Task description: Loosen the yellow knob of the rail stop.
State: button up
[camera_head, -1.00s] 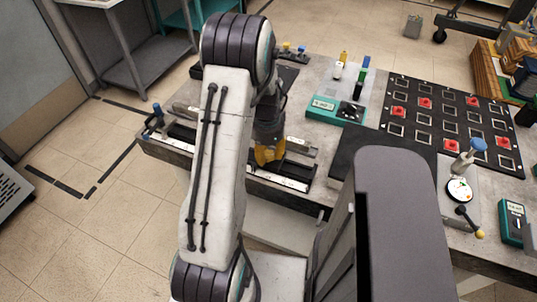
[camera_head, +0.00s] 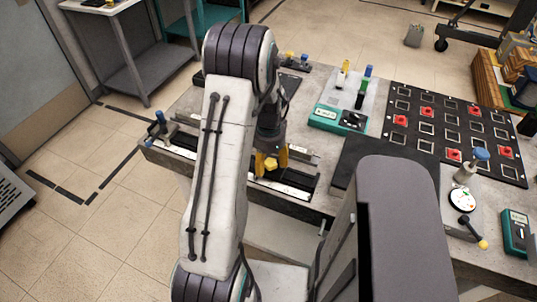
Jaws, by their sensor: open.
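The yellow knob (camera_head: 270,164) shows low between the fingers of my gripper (camera_head: 271,161), above the rail (camera_head: 290,187) along the table's near-left edge. My gripper points down with its yellow fingers open, one on each side of the knob in this view. I cannot tell whether a finger touches the knob. The body of the rail stop under the knob is mostly hidden by the gripper and my arm. My forearm also covers the middle of the rail.
A blue-topped clamp (camera_head: 159,122) stands at the rail's left end. A teal box (camera_head: 338,118) with blue and green handles sits behind. A black grid board (camera_head: 450,130) with red pieces lies right. A blue-topped post (camera_head: 468,165) stands near the right edge.

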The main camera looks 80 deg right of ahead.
aim_at(269, 163)
notch_tip(269, 163, up, 12)
dwell(0.6)
jog(key=shift+f, duration=0.1)
